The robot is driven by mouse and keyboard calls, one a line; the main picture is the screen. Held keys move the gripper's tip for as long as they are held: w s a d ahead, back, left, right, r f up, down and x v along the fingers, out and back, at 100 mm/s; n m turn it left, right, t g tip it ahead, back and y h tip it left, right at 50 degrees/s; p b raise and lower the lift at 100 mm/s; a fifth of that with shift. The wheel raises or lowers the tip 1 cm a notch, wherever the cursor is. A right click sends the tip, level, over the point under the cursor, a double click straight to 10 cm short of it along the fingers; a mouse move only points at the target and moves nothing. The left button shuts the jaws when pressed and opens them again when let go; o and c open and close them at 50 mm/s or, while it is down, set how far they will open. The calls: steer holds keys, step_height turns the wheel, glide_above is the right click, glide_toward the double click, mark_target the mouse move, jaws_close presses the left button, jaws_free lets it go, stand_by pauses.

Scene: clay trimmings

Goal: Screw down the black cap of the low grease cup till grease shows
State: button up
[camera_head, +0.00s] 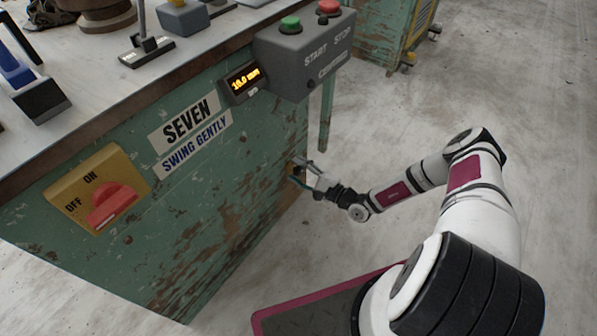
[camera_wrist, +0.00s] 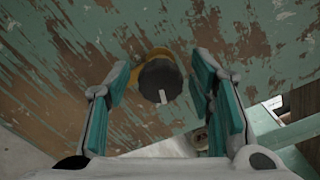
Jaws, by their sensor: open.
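The black cap (camera_wrist: 159,82) of the grease cup shows in the wrist view, with a pale mark on its face. Part of a yellow-brown cup body (camera_wrist: 152,53) shows behind it, against the worn green panel. My gripper (camera_wrist: 162,80) is open, with one teal-padded finger on each side of the cap and a visible gap on both sides. In the head view my gripper (camera_head: 297,170) is at the green bench side, low near its right edge. The cup is mostly hidden there. No grease can be made out.
The green bench (camera_head: 215,215) carries a yellow ON/OFF switch (camera_head: 75,187) with a red knob, a small lit display (camera_head: 243,80) and a grey START/STOP box (camera_head: 305,50). Tools lie on the bench top. A second green cabinet (camera_head: 385,35) stands behind. The floor on the right is clear.

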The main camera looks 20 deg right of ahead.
jaws_close()
steer(key=m+p, duration=0.1)
steer(key=m, duration=0.3)
steer(key=shift+m+p, duration=0.3)
steer(key=m, duration=0.4)
steer(key=shift+m, duration=0.3)
steer(key=m, duration=0.4)
steer(key=shift+f+m, duration=0.1)
steer(key=shift+m, duration=0.2)
steer(key=m, duration=0.4)
steer(key=shift+m, duration=0.4)
steer(key=shift+s, duration=0.1)
